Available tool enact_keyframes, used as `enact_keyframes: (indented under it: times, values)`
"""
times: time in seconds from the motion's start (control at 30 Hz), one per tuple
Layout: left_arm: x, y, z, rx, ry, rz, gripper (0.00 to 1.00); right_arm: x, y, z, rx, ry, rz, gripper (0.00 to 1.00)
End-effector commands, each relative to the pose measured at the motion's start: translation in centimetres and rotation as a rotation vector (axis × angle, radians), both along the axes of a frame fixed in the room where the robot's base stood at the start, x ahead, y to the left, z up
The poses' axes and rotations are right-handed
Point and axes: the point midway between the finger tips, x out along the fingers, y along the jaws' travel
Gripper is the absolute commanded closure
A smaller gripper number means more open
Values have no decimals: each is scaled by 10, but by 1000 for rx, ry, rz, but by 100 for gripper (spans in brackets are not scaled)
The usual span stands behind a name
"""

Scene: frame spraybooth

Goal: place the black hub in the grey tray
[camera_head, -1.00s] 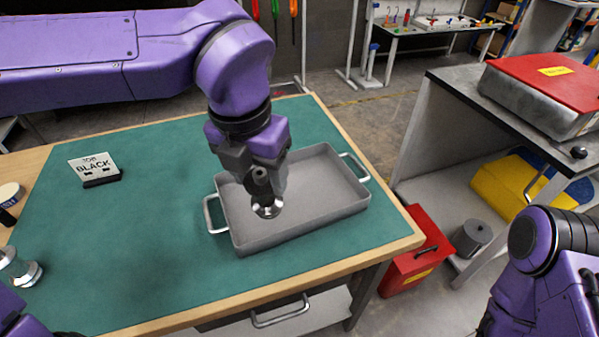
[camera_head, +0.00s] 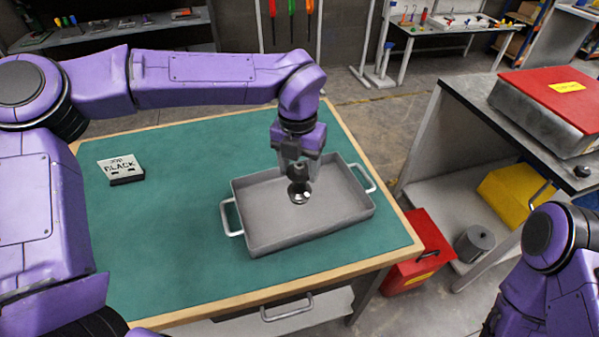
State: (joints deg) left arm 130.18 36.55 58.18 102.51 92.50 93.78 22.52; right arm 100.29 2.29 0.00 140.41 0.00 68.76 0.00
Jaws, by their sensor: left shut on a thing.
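The grey tray (camera_head: 262,232) sits on the green mat, with a metal handle at each end. My left gripper (camera_head: 298,178) points down over the tray. It is shut on the black hub (camera_head: 299,192), which has a shiny metal flange at its lower end. The hub is over the tray's inside; I cannot tell whether it touches the tray floor. My right arm shows at the lower right edge, but its gripper is out of view.
A sign reading BLACK (camera_head: 121,168) stands on the green mat (camera_head: 160,240) left of the tray. Free mat lies between them. A red box (camera_head: 418,255) is on the floor beside the table. A grey bench (camera_head: 470,100) stands at right.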

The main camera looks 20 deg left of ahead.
Motion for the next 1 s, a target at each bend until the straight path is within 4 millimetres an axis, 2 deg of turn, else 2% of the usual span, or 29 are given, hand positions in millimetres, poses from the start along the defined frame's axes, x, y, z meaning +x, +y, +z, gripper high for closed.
enact_keyframes:
  times: [0.1,0.33,0.4,0.5,0.87,0.9,0.93,1.0]
  values:
    - [18,5,-23,1,6,0,100,0,0,12,0,0,0,32]
    - [38,12,-50,1,5,-1,100,0,0,21,0,0,0,32]
    - [36,11,-62,2,7,-4,100,0,0,31,0,0,0,32]
    - [37,11,-75,0,3,-4,100,0,0,35,0,0,0,32]
    - [37,11,-84,0,2,-2,100,0,0,30,0,0,0,32]
    - [37,11,-83,0,2,-2,30,0,0,31,0,0,0,32]
    - [37,11,-83,0,2,-2,20,0,0,31,0,0,0,32]
    - [37,11,-83,0,2,-2,17,0,0,31,0,0,0,32]
